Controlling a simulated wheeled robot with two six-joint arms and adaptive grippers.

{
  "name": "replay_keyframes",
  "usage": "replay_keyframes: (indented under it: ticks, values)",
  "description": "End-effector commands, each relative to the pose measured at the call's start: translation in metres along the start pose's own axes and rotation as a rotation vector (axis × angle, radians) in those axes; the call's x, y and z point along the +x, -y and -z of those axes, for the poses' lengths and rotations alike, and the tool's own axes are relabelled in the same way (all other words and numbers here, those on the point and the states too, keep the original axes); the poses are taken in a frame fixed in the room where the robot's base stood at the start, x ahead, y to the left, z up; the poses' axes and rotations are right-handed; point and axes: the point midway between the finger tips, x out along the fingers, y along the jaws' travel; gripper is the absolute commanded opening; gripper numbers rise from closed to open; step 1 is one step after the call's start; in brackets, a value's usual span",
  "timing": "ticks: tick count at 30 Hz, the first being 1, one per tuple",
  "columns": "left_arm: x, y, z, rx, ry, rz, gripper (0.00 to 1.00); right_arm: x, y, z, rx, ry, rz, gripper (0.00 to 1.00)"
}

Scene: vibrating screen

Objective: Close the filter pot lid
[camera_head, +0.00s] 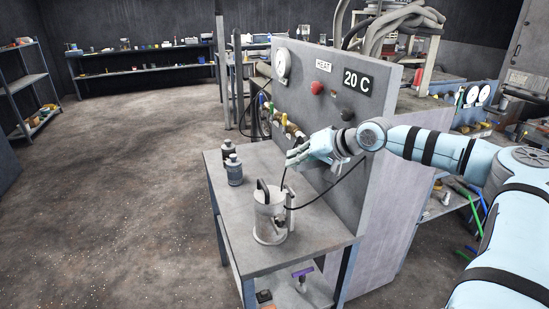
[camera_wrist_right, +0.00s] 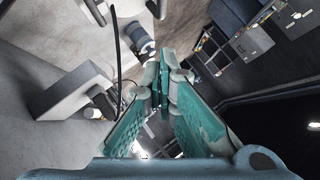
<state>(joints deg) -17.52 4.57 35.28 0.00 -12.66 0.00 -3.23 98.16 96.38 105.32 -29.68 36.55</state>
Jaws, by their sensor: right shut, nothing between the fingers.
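The filter pot (camera_head: 268,222) is a light grey cylinder standing upright near the front of the metal table. A dark upright piece shows at its top left and a pale handle at its right. I cannot clearly tell the lid from the body or how far open it is. My right gripper (camera_head: 296,158) is above and behind the pot, apart from it, its fingers pointing left. In the right wrist view the teal fingers (camera_wrist_right: 160,88) are together with nothing between them. My left gripper is not in view.
Two dark grey bottles (camera_head: 234,170) stand behind the pot on the table (camera_head: 318,232). A panel (camera_head: 328,100) with valves, a red knob and a "20 C" display rises behind. A black cable hangs near my gripper. The table's front left is clear.

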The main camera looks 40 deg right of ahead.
Motion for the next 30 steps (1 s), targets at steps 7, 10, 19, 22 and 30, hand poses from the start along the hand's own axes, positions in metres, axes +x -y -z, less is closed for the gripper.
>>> replay_keyframes:
  ticks: [7, 10, 19, 22, 30]
  values:
    - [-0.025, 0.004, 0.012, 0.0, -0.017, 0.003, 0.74, 0.027, -0.01, 0.009, 0.006, -0.036, -0.022, 0.0]
    - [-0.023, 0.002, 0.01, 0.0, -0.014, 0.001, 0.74, 0.064, -0.001, -0.014, -0.005, 0.006, -0.013, 0.0]
    - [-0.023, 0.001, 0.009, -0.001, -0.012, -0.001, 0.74, 0.079, -0.004, -0.03, -0.002, 0.004, -0.015, 0.0]
    - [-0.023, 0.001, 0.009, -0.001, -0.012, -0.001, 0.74, 0.079, -0.004, -0.03, -0.002, 0.003, -0.015, 0.0]
    - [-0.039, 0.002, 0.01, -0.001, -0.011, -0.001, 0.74, 0.082, 0.0, -0.035, 0.0, 0.006, -0.015, 0.0]
